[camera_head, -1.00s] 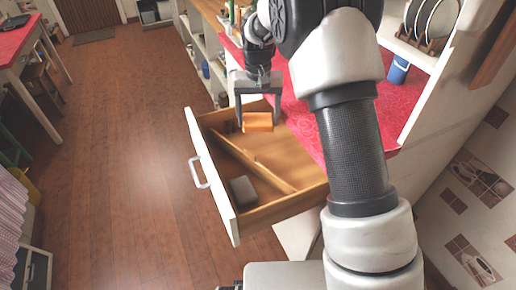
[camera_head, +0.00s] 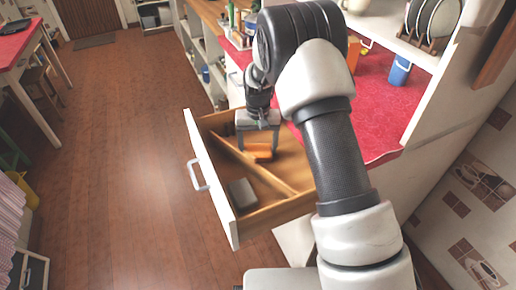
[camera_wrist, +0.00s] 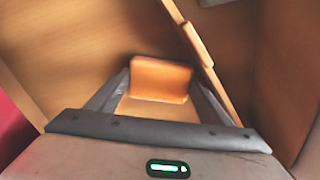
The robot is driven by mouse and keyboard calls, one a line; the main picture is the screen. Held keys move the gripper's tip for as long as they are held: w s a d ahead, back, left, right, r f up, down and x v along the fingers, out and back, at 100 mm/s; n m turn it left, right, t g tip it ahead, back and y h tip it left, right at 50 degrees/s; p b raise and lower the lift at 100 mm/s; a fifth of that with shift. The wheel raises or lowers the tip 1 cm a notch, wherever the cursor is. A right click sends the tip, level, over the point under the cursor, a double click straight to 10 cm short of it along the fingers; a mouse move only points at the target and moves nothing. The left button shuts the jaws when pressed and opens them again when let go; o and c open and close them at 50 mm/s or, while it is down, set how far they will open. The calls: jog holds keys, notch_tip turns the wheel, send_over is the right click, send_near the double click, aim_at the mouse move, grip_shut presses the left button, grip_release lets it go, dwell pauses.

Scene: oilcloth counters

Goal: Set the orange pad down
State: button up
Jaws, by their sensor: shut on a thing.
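The orange pad (camera_head: 260,150) is between the fingers of my gripper (camera_head: 259,152), inside the open drawer (camera_head: 217,195). It lies on the far side of the wooden divider (camera_head: 243,160), in the compartment nearer the counter. In the wrist view the orange pad (camera_wrist: 160,80) sits between the two fingertips, low near the drawer floor. My gripper is shut on it. I cannot tell whether the pad touches the drawer floor.
A grey block (camera_head: 243,194) lies in the drawer's near compartment. The red counter top (camera_head: 375,110) holds a blue cup (camera_head: 399,71) to the right. A plate rack (camera_head: 432,25) stands above.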

aim_at(258, 149)
jog(key=shift+f, duration=0.1)
jog(key=shift+f, duration=0.15)
jog(key=o, duration=0.7)
jog(key=shift+o, duration=0.2)
notch_tip(258, 149, up, 13)
jog(key=p, duration=0.1)
jog(key=shift+f+p, duration=0.2)
jog(key=shift+p, duration=0.1)
